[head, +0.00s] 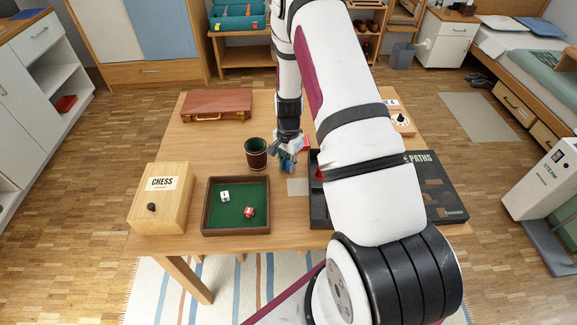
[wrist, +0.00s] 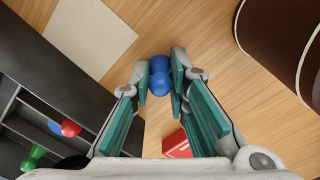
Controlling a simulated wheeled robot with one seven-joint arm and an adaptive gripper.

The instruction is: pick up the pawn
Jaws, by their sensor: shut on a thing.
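The pawn (wrist: 160,80) is blue with a round head, seen in the wrist view between the two fingertips. My gripper (wrist: 160,74) is shut on it, with teal pads touching it on both sides. In the head view my gripper (head: 288,162) is over the table, between the dark cup and the game box. The pawn is too small there to make out clearly. I cannot tell whether its base touches the table.
A brown cup (head: 256,153) stands left of my gripper, and a green-lined dice tray (head: 236,232) is nearer the front. A black game box (head: 440,190) with compartments lies right, partly behind my arm. A wooden chess box (head: 160,205) and brown case (head: 216,103) stand left.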

